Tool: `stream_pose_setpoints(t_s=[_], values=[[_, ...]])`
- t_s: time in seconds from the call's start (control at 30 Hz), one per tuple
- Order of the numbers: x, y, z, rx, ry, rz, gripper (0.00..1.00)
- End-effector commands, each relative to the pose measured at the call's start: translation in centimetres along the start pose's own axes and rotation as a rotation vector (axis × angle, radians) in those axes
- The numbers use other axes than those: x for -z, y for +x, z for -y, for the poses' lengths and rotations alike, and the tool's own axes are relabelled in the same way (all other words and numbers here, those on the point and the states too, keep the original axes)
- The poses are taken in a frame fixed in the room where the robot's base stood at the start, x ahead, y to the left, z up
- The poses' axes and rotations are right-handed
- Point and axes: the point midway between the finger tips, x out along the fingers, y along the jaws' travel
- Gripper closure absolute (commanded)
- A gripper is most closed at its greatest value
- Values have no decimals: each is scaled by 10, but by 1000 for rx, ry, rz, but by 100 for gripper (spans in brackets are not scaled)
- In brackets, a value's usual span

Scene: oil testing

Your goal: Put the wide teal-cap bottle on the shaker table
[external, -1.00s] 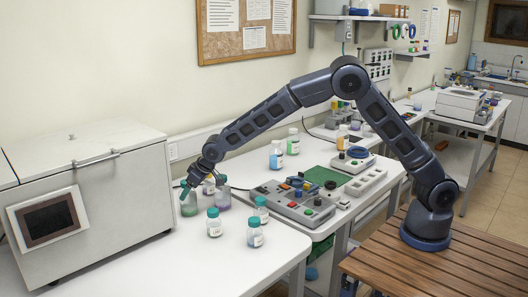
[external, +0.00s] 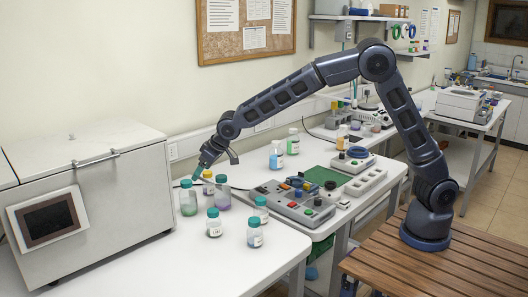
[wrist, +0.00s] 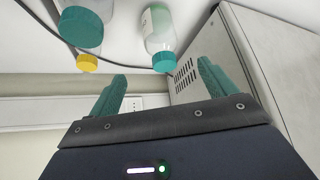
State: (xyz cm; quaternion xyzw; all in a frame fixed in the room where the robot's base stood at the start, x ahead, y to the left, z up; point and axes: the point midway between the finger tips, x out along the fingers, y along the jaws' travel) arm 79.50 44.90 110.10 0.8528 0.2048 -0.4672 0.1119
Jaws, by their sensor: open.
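Two wider teal-cap bottles stand upright on the white bench in the external view: one with greenish contents (external: 188,202) and one with purple contents (external: 223,196). I cannot tell which one the task means. My gripper (external: 198,175) is open and empty, above and behind the greenish bottle, apart from it. In the wrist view, my gripper (wrist: 162,75) has both teal fingers spread. A grey device with knobs (external: 290,207) may be the shaker table.
A yellow-cap bottle (external: 208,186) stands close behind the two wide bottles. Smaller teal-cap bottles (external: 214,224) stand in front, several in all. A large grey cabinet (external: 100,205) blocks the left. The bench front (external: 190,265) is clear.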

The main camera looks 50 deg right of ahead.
Motion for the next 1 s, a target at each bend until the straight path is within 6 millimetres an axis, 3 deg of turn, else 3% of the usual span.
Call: stream_pose_setpoints(t_s=[0.17, 0.47, 0.7, 1.0], values=[[-3, -36, -43, -8, 42, 9, 16], [-41, -137, -150, -26, 141, 47, 16], [-93, -215, -215, -43, 207, 70, 16], [-176, -303, -269, -71, 274, 94, 16]])
